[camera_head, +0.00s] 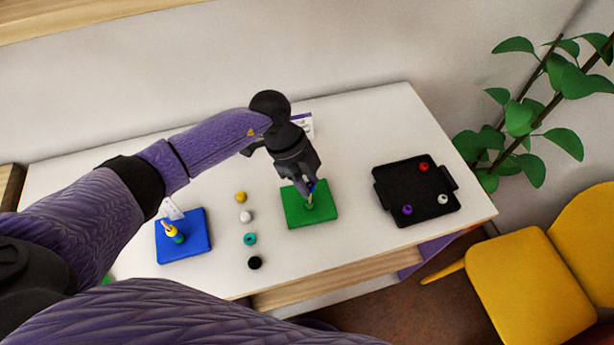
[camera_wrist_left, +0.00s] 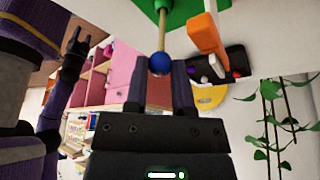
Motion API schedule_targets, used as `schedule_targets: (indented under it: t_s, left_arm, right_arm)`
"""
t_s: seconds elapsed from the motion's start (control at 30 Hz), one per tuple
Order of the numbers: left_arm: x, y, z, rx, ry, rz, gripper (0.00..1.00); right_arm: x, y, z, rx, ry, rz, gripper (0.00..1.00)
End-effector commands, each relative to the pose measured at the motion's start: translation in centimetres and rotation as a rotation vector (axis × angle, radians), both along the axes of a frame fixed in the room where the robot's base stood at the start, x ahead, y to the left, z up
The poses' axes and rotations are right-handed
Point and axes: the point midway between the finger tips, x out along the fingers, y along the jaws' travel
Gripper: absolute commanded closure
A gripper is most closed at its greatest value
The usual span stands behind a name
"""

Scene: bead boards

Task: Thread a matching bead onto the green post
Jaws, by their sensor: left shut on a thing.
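The green board (camera_head: 326,215) lies near the middle of the table, with a thin wooden post (camera_head: 308,203) on it. My left gripper (camera_head: 311,187) reaches down over this board, shut on a blue bead (camera_head: 313,185). In the left wrist view the blue bead (camera_wrist_left: 160,63) sits between the fingertips, at the free end of the post (camera_wrist_left: 162,30). I cannot tell if the post tip is inside the bead's hole. Several loose beads stand in a row left of the board: yellow (camera_head: 240,197), white (camera_head: 246,216), teal (camera_head: 250,239) and black (camera_head: 255,263). My right gripper (camera_wrist_left: 76,52) shows in the left wrist view, its jaws unclear.
A blue board (camera_head: 194,250) with a yellow and green stack (camera_head: 174,233) stands at left, a white card (camera_head: 172,208) behind it. A black tray (camera_head: 432,208) at right holds red, white and purple beads. A plant (camera_head: 520,115) and yellow chair (camera_head: 520,285) stand beyond the table.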

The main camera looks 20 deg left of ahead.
Motion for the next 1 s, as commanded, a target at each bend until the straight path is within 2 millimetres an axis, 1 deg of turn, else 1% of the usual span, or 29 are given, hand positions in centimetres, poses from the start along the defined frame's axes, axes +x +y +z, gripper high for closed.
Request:
schedule_targets:
  t_s: [0.27, 0.3, 0.47, 0.5, 0.7, 0.77, 0.87, 1.0]
  left_arm:
    - [0.0, 0.0, -0.2, 0.0, 0.0, 0.0, 1.0]
    - [0.0, 0.0, -0.2, 0.0, 0.0, 0.0, 0.65]
    - [0.0, 0.0, -0.2, 0.0, 0.0, 0.0, 0.31]
    - [0.0, 0.0, -0.2, 0.0, 0.0, 0.0, 0.28]
    - [0.0, 0.0, -0.1, 0.0, 0.0, 0.0, 0.28]
    - [0.1, 0.2, 0.4, 0.0, -0.001, 0.0, 0.28]
    - [0.3, 1.0, 2.4, 0.002, -0.005, 0.001, 0.28]
    - [0.6, 2.4, 5.8, 0.001, -0.004, 0.001, 0.28]
  right_arm:
    - [0.0, 0.0, -0.1, 0.0, 0.001, 0.0, 0.41]
    - [0.0, 0.0, -0.1, 0.0, 0.001, 0.0, 0.41]
    - [0.0, 0.0, -0.1, 0.0, 0.001, 0.0, 0.41]
    - [0.0, 0.0, -0.1, 0.0, 0.001, 0.0, 0.41]
    - [0.0, 0.0, -0.1, 0.0, 0.001, 0.0, 0.41]
    - [0.0, 0.0, 0.1, 0.0, 0.0, 0.0, 0.41]
    - [0.0, 0.0, 0.7, 0.0, -0.001, 0.0, 0.41]
    - [0.1, 0.0, 1.3, 0.0, -0.002, 0.0, 0.41]
